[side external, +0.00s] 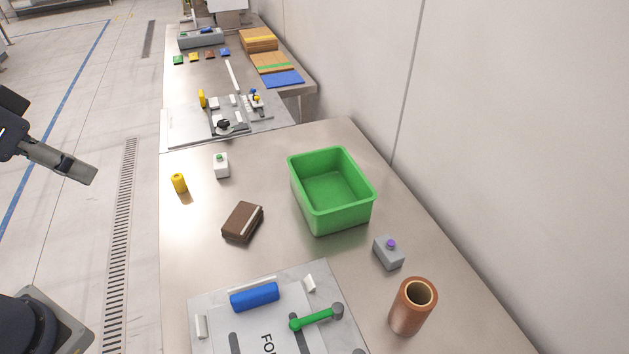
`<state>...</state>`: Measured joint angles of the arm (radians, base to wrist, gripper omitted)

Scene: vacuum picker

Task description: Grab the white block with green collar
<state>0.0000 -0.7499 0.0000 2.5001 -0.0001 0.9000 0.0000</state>
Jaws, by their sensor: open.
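The white block with green collar (221,167) stands upright on the metal table, left of the green bin and near the table's left side. A small green part shows on its top. My gripper (92,174) is at the left edge of the side view, off the table's left side and well apart from the block. It is open, with nothing seen in it; one finger shows clearly and the other is hard to make out.
A yellow cylinder (179,183) stands left of the block, close by. A brown block (242,222) lies in front, and a green bin (331,191) stands to the right. A fixture plate (190,128) lies behind. Nearer are a grey block (388,253), a copper tube (412,306) and another plate (275,325).

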